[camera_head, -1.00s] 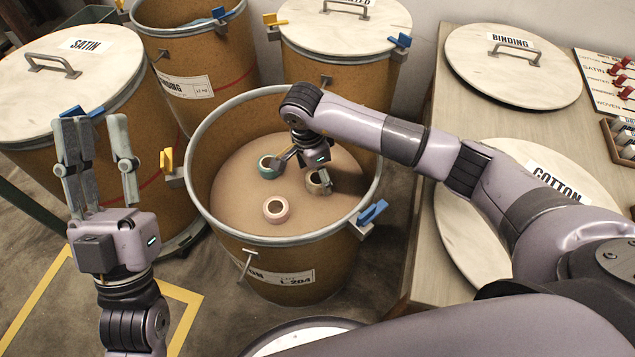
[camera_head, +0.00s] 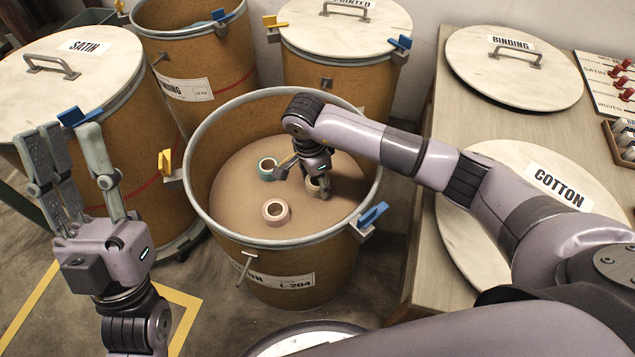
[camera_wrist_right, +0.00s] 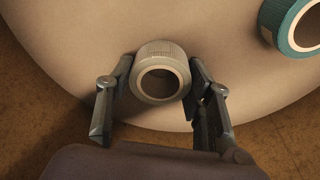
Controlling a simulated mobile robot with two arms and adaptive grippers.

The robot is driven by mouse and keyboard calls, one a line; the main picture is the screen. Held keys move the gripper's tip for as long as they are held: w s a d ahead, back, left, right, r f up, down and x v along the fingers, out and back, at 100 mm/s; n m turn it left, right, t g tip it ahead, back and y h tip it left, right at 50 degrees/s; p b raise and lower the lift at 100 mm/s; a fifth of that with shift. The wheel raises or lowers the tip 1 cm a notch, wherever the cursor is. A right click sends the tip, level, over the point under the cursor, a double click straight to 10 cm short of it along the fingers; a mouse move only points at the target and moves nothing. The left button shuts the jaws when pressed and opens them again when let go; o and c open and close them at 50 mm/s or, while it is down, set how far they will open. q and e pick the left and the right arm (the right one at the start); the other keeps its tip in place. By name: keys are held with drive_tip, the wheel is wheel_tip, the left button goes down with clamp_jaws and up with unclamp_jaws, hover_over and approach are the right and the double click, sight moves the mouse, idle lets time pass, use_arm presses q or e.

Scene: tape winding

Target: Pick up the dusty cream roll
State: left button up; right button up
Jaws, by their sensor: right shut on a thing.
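The dusty cream roll (camera_head: 313,188) lies in the open drum, partly hidden by my right gripper (camera_head: 304,184). In the right wrist view the cream roll (camera_wrist_right: 160,56) sits between the two fingers, with its hole facing the camera. My right gripper is shut on it, and the roll appears to be still at the level of the drum's floor. My left gripper (camera_head: 70,140) is open and empty, fingers up, outside the drum at the left.
A pink roll (camera_head: 276,212) and a teal roll (camera_head: 267,168) lie in the same drum (camera_head: 208,228); the teal one also shows in the right wrist view (camera_wrist_right: 275,28). A table (camera_head: 432,110) with lids is at the right.

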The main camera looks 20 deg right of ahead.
drive_tip(key=c, duration=0.4)
drive_tip(key=shift+r, duration=0.15)
